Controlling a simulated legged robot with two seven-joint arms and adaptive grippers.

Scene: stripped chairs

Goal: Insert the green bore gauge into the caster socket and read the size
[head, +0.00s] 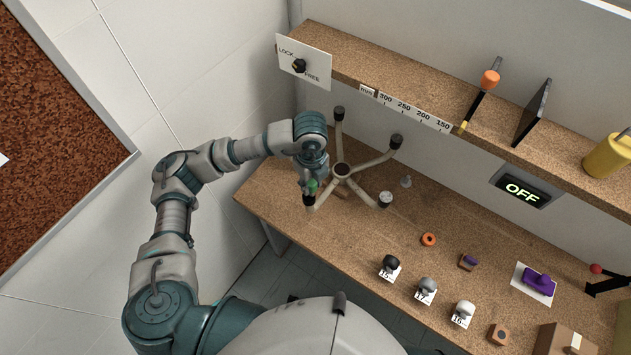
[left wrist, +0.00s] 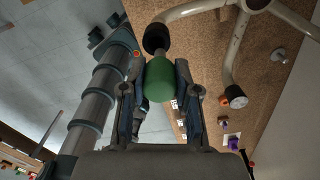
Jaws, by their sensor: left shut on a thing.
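The green bore gauge (left wrist: 160,82) is between the fingers of my left gripper (left wrist: 161,72), which is shut on it. Its grey shank points at the black caster socket (left wrist: 155,36) on one leg end of the upturned chair base (head: 362,163). The shank's tip meets the socket's edge in the left wrist view; I cannot tell how deep it is in. In the head view the gauge's green handle (head: 313,183) shows just above that socket (head: 309,200), and my arm partly hides the gripper. My right gripper is not in view.
The shelf behind carries a number scale (head: 412,110). A display (head: 522,189) reads OFF. A LOCK/FREE plate (head: 303,63) stands at the shelf's left end.

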